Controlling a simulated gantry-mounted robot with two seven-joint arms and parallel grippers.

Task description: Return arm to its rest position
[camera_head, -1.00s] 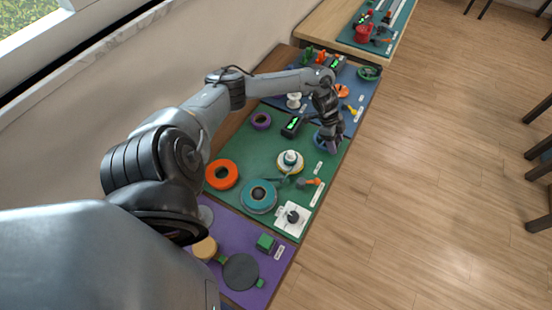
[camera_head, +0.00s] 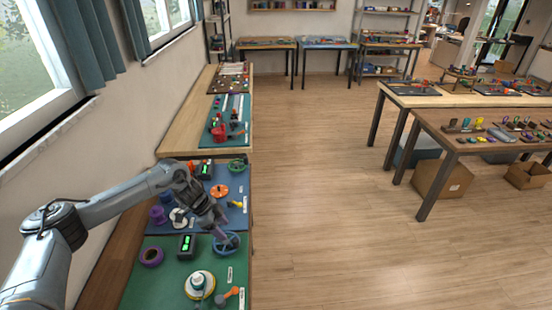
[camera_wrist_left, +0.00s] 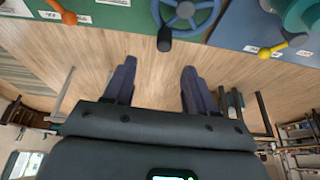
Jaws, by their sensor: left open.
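My left arm comes in from the left in the head view. Its gripper (camera_head: 220,232) is over the outer edge of the green mat (camera_head: 150,285), close to the blue handwheel (camera_head: 232,247), which it partly covers. In the left wrist view my gripper (camera_wrist_left: 157,82) is open, with two dark fingers well apart and only floor between them. The blue handwheel (camera_wrist_left: 187,12) with its dark handle shows at the top of that view, beyond the fingertips and apart from them. My right gripper is not in view.
On the green mat are a purple ring (camera_head: 151,257), a box with a green display (camera_head: 187,245) and a white-and-yellow spool (camera_head: 199,285). A blue mat (camera_head: 240,212) with an orange disc (camera_head: 219,191) lies beyond. Wooden floor (camera_head: 340,210) is open to the right.

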